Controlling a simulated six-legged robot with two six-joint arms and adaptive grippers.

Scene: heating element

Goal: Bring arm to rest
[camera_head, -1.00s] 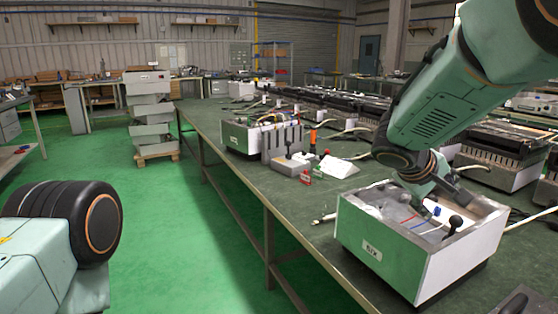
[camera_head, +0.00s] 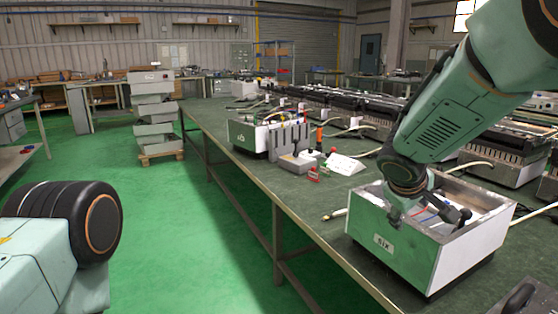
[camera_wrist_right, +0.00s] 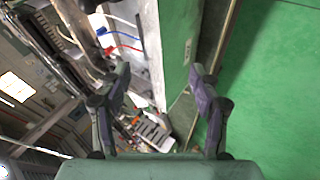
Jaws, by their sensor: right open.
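My right arm reaches in from the upper right of the head view. My right gripper (camera_head: 428,213) is at the near left wall of an open metal box (camera_head: 468,254), overlapping its rim in the picture. In the right wrist view my right gripper (camera_wrist_right: 160,84) has its two fingers wide apart with nothing between them. The box's green wall (camera_wrist_right: 176,40) and red and blue wires (camera_wrist_right: 122,40) show beyond the fingers. I cannot tell whether a finger touches the box. My left gripper is not in view; only part of my own body shows at the lower left.
The box stands on a long green workbench (camera_head: 318,232). Open green floor (camera_head: 185,230) lies left of the bench.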

